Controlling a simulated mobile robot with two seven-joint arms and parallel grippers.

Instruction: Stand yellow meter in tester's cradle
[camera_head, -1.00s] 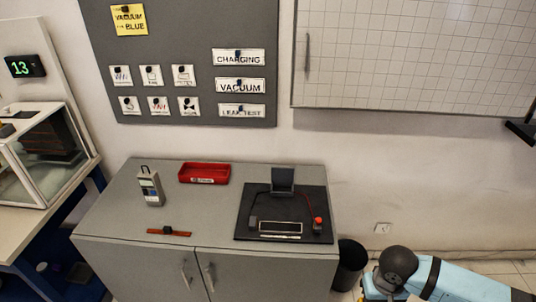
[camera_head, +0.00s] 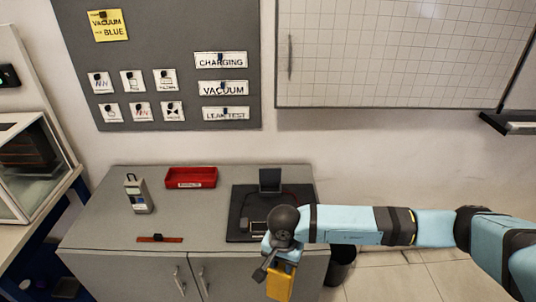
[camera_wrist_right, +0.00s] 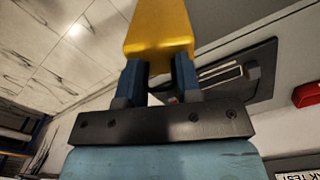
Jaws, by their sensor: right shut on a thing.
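The yellow meter (camera_head: 281,284) hangs from my right gripper (camera_head: 270,268) in the head view, in front of the cabinet's front edge and below its top. The wrist view shows the yellow meter (camera_wrist_right: 158,35) between the two dark blue fingers of the shut right gripper (camera_wrist_right: 158,76). The tester (camera_head: 240,207) is a black board on the cabinet top, with a dark upright piece (camera_head: 270,180) at its back that may be the cradle. My right arm hides the tester's front right part. My left gripper is not in view.
On the grey cabinet top (camera_head: 100,225) stand a grey handheld instrument (camera_head: 139,197), a red tray (camera_head: 190,178) and a reddish strip with a black knob (camera_head: 159,239). A dark bin (camera_head: 341,268) stands right of the cabinet. The cabinet top's left front is mostly clear.

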